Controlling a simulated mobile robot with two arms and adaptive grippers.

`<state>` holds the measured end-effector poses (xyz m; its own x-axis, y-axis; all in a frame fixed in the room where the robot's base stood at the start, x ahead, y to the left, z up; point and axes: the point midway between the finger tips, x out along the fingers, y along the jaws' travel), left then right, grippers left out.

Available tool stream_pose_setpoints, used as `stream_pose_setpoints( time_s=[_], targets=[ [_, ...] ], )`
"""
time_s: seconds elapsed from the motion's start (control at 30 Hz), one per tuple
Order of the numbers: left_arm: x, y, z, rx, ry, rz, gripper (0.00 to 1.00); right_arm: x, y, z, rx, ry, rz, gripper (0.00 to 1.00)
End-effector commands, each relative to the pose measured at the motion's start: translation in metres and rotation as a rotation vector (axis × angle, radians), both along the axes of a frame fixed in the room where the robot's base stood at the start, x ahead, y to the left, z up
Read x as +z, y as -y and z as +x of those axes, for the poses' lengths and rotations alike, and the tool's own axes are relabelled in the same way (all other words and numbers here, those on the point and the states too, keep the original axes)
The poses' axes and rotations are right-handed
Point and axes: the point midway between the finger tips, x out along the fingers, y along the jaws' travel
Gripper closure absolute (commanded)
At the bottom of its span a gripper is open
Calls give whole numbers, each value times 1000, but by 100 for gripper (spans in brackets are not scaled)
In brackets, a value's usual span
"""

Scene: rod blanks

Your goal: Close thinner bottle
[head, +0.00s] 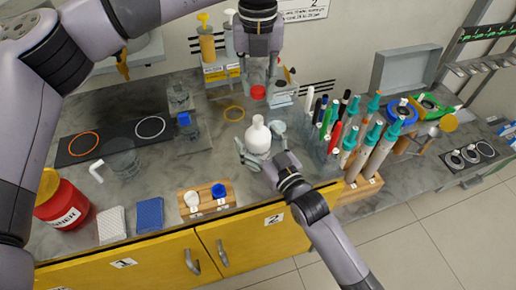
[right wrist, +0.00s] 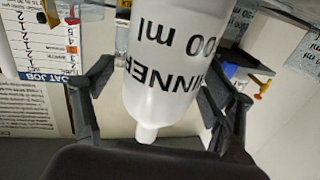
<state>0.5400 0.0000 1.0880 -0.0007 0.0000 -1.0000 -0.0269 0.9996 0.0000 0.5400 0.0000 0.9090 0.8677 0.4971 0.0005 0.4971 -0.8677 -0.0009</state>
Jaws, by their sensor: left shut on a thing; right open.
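The white thinner bottle (head: 258,138) stands upright on the grey counter with a bare white nozzle on top. In the right wrist view the bottle (right wrist: 165,70) appears upside down, with part of its "THINNER" and "00 ml" print showing. My right gripper (head: 260,148) is open, its fingers on either side of the bottle; in the right wrist view the fingers (right wrist: 158,95) also flank it. My left gripper (head: 258,82) points down behind and above the bottle, shut on a red cap (head: 258,92). The cap is apart from the nozzle.
A rack of markers and teal-capped tubes (head: 365,145) stands close on the right. A wooden block (head: 207,207) with a white and a blue cap is at the front left. A red jar labelled "THINNER" (head: 63,208) stands far left.

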Motion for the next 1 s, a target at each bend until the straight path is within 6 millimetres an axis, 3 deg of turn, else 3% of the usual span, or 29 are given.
stream_pose_setpoints(
  time_s=[0.17,1.0],
  targets=[
    [0,0,0,0,0,0,83,0,0,0,0,0,0,22],
    [0,0,0,0,0,0,83,-1,0,0,0,-1,0,78]
  ],
)
